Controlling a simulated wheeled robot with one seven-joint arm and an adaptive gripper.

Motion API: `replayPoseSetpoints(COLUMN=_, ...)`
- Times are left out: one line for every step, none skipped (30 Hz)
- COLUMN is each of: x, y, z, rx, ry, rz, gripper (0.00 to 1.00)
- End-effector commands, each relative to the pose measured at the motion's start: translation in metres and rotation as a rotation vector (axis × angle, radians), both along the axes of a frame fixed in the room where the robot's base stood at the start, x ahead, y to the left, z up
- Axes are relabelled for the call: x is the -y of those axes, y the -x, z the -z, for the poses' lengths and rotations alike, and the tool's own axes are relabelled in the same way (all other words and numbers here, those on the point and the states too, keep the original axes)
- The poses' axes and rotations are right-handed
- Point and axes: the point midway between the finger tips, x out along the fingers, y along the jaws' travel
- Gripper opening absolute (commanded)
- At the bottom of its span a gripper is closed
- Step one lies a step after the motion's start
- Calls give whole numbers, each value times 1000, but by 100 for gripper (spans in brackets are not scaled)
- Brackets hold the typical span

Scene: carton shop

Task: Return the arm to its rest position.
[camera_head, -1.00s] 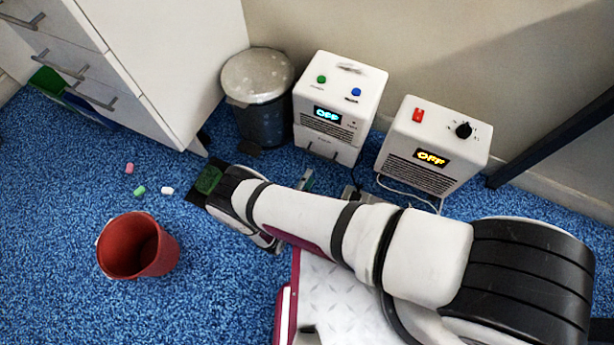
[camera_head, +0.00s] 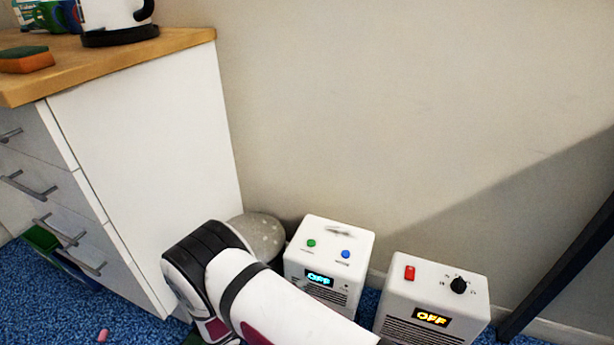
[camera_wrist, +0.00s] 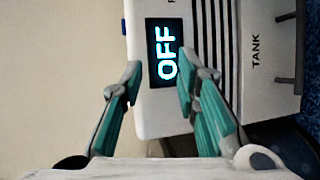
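My arm (camera_head: 290,305) reaches in from the bottom of the head view, its wrist end beside the cabinet and in front of the bin. The gripper itself is hidden in the head view. In the wrist view my gripper (camera_wrist: 157,85) shows two teal-padded fingers spread apart with nothing between them. Beyond the fingers is the white unit with a blue "OFF" display (camera_wrist: 165,52) and the label "TANK", seen turned sideways. I cannot tell whether the fingers touch it.
A white cabinet (camera_head: 150,150) with a wooden top stands at left. A grey-lidded bin (camera_head: 258,236), the blue-display unit (camera_head: 330,262) and a white unit with a yellow "OFF" display (camera_head: 435,300) line the wall. A dark post (camera_head: 570,265) stands at right. A pink piece (camera_head: 102,335) lies on the blue carpet.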

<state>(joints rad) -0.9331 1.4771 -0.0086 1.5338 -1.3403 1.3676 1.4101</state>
Motion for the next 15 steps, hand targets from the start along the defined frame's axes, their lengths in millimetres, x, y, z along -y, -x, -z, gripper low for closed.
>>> replayPoseSetpoints(x=4, y=-7, z=-22, rx=-4, ry=-11, rz=41, gripper=29)
replayPoseSetpoints(x=8, y=-10, z=-33, rx=-10, ry=-14, rz=66, gripper=29)
replayPoseSetpoints(x=12, y=-13, z=-48, rx=-17, ry=-20, rz=97, gripper=29)
replayPoseSetpoints(x=16, y=-15, z=-59, rx=-25, ry=-24, rz=121, gripper=29)
replayPoseSetpoints(x=20, y=-17, z=-70, rx=-31, ry=-29, rz=144, gripper=29)
replayPoseSetpoints(x=25, y=-18, z=-84, rx=-40, ry=-37, rz=175, gripper=29)
replayPoseSetpoints(x=30, y=-20, z=-95, rx=-48, ry=-42, rz=198, gripper=29)
replayPoseSetpoints(x=34, y=-21, z=-106, rx=-54, ry=-49, rz=220, gripper=29)
replayPoseSetpoints(x=40, y=-21, z=-120, rx=-65, ry=-57, rz=250, gripper=29)
replayPoseSetpoints(x=45, y=-22, z=-130, rx=-73, ry=-65, rz=272, gripper=29)
replayPoseSetpoints(x=50, y=-22, z=-141, rx=-81, ry=-72, rz=294, gripper=29)
replayPoseSetpoints(x=57, y=-22, z=-154, rx=-93, ry=-83, rz=323, gripper=29)
replayPoseSetpoints(x=62, y=-21, z=-165, rx=-101, ry=-91, rz=343, gripper=29)
replayPoseSetpoints(x=67, y=-20, z=-175, rx=-110, ry=-101, rz=364, gripper=29)
replayPoseSetpoints(x=74, y=-19, z=-188, rx=-122, ry=-113, rz=390, gripper=29)
